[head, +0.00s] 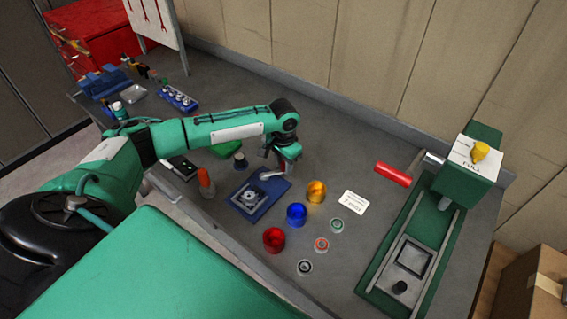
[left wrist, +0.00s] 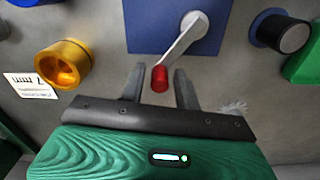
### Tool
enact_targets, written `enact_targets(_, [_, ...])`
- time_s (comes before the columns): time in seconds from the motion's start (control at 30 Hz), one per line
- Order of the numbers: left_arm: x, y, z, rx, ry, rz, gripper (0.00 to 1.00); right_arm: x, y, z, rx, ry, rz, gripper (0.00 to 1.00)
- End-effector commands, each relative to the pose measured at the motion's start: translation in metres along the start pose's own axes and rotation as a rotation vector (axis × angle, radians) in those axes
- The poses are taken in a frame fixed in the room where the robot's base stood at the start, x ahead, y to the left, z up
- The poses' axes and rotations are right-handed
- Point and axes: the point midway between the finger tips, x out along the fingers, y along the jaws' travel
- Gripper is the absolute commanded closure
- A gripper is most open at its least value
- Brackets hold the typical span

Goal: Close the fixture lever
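The fixture is a blue plate (head: 274,190) with a grey metal part on it, on the bench in the middle of the head view. Its plate also shows at the top of the left wrist view (left wrist: 148,30). The silver lever (left wrist: 183,38) slants out past the plate's edge and ends in a red knob (left wrist: 160,79). My left gripper (head: 287,168) is over the fixture's far right corner. In the left wrist view its two fingers (left wrist: 159,84) are apart, with the knob between their tips and gaps on both sides. My right gripper is out of view.
Yellow (head: 316,191), blue (head: 297,214) and red (head: 273,239) cups stand right of the fixture. An orange-topped bottle (head: 206,182) and a dark knob-like part (head: 240,160) stand left of it. A green press (head: 468,175) with a red handle (head: 393,174) is at right.

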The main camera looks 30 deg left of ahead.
Motion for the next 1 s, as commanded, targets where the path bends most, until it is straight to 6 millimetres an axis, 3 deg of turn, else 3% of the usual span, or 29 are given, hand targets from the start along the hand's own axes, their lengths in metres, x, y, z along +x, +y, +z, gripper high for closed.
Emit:
enact_targets(0.03, [0.0,0.0,0.0,0.0,0.0,0.0,0.78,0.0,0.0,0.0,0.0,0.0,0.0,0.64])
enact_targets(0.13, [0.0,0.0,0.0,0.0,0.0,0.0,0.97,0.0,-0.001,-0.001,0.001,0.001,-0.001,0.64])
enact_targets(0.17, [0.0,0.0,0.0,0.0,0.0,0.0,1.0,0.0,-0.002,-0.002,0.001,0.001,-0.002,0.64])
enact_targets(0.37, [-0.001,0.0,0.0,-0.004,0.0,0.0,1.0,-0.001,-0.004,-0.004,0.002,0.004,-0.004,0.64])
enact_targets(0.63, [-0.004,-0.005,-0.003,-0.098,-0.001,0.001,1.0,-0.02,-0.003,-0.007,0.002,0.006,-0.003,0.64])
enact_targets(0.93, [-0.002,-0.008,-0.004,-0.116,0.002,0.0,1.0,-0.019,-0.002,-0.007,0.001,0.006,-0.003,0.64])
enact_targets(0.97, [-0.002,-0.008,-0.004,-0.116,0.002,0.0,0.8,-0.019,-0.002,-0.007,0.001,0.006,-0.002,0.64])
enact_targets(1.0, [-0.002,-0.008,-0.004,-0.116,0.002,0.0,0.72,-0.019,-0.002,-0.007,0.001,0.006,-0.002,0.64])
